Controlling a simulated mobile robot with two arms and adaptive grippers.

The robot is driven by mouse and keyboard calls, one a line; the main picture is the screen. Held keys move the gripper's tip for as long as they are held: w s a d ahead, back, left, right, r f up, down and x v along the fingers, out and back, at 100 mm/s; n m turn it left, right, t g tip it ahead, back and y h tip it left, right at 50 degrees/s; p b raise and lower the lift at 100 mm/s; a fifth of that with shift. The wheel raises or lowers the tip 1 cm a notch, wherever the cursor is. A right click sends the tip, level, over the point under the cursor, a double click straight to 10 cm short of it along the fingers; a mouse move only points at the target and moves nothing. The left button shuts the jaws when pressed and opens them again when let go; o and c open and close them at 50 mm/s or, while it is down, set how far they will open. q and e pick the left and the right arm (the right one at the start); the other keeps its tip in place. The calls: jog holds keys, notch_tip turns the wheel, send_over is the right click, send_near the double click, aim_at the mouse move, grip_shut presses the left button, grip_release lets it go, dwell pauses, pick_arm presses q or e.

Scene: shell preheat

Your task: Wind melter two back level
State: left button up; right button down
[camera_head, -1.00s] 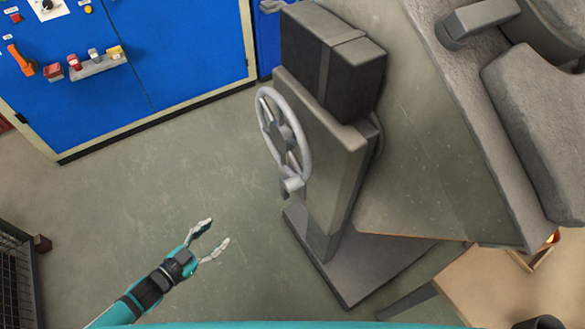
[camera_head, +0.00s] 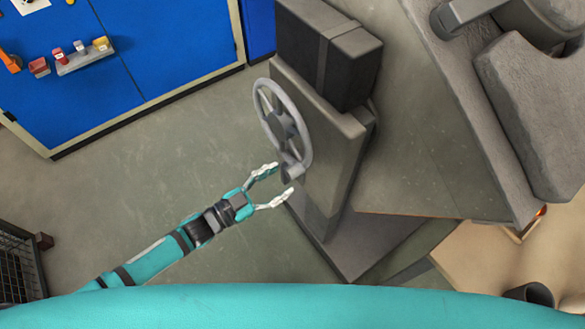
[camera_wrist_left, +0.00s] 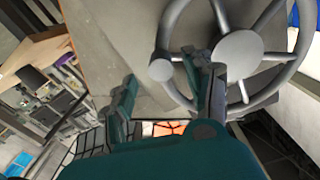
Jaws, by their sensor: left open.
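The melter's grey handwheel (camera_head: 283,125) is on the side of a grey pedestal (camera_head: 325,165), with a knob-like handle (camera_head: 292,170) at its lower rim. In the left wrist view the handwheel (camera_wrist_left: 238,53) fills the upper right, and its round handle end (camera_wrist_left: 160,70) lies beyond and roughly between the fingers. My left gripper (camera_head: 282,180) is open, with its fingertips around or just short of the handle; I cannot tell if they touch it. The large grey melter body (camera_head: 440,130) is at the right; its tilt is hard to judge. My right gripper is out of view.
A blue cabinet (camera_head: 120,60) with a small shelf of coloured items (camera_head: 85,57) stands at the upper left. A wire crate (camera_head: 18,265) is at the left edge. A tan table (camera_head: 490,260) is at the lower right. The floor (camera_head: 160,170) between is clear.

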aim_at(288, 176)
pick_arm(q)
jog(key=x, duration=0.5)
grip_shut()
dwell(0.3)
